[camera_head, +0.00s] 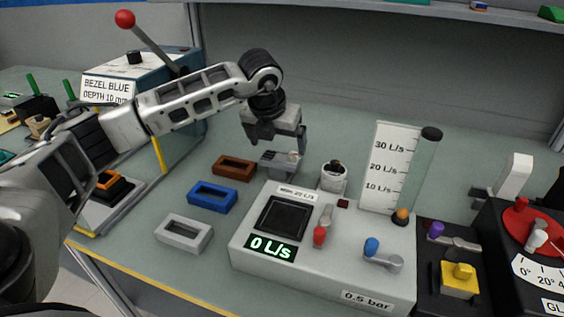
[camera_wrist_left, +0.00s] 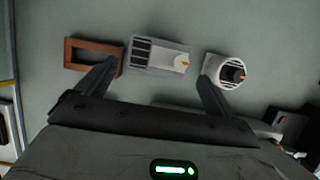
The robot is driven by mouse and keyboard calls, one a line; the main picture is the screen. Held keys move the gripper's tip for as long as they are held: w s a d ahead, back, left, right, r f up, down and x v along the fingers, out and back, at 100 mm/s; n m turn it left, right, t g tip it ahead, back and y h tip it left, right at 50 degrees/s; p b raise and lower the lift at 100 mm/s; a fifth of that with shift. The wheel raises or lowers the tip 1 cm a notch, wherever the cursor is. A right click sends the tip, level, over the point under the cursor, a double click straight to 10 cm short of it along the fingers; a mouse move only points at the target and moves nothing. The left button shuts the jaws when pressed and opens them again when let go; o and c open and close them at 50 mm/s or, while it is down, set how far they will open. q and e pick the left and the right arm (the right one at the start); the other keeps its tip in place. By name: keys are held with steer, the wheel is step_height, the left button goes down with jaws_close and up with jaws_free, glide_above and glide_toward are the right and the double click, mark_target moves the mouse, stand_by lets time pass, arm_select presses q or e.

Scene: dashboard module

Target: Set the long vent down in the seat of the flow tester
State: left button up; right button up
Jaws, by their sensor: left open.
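The long vent (camera_head: 270,165) is a grey slatted block with a small orange-tipped tab, lying on the bench behind the flow tester. In the left wrist view the long vent (camera_wrist_left: 158,56) lies between my finger tips, with space on both sides. My left gripper (camera_head: 278,146) is open and empty above it; it also shows in the wrist view (camera_wrist_left: 160,70). The flow tester (camera_head: 330,262) is a light grey box reading 0 L/s. Its dark square seat (camera_head: 284,218) is empty. My right gripper is not in view.
A round vent (camera_head: 334,177) stands right of the long vent. Brown (camera_head: 233,167), blue (camera_head: 212,196) and grey (camera_head: 184,233) frames lie to the left. A clear tube (camera_head: 424,170) and scale board (camera_head: 388,165) rise behind the tester. Red (camera_head: 320,235) and blue (camera_head: 372,247) levers sit beside the seat.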

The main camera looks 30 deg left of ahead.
mark_target(281, 158)
arm_select(q)
steer(key=x, duration=0.3)
steer(key=shift+w+f, duration=0.1)
steer(key=shift+f, duration=0.15)
steer(key=shift+w+f+p, duration=0.2)
steer(key=shift+f+p, duration=0.2)
steer(key=shift+f, duration=0.1)
steer(key=p+x, duration=0.1)
steer(key=x, duration=0.2)
steer(key=shift+w+a+f, duration=0.15)
steer(key=shift+f, duration=0.15)
steer(key=shift+w+f, duration=0.1)
steer(key=shift+f, duration=0.25)
steer(key=c, duration=0.7)
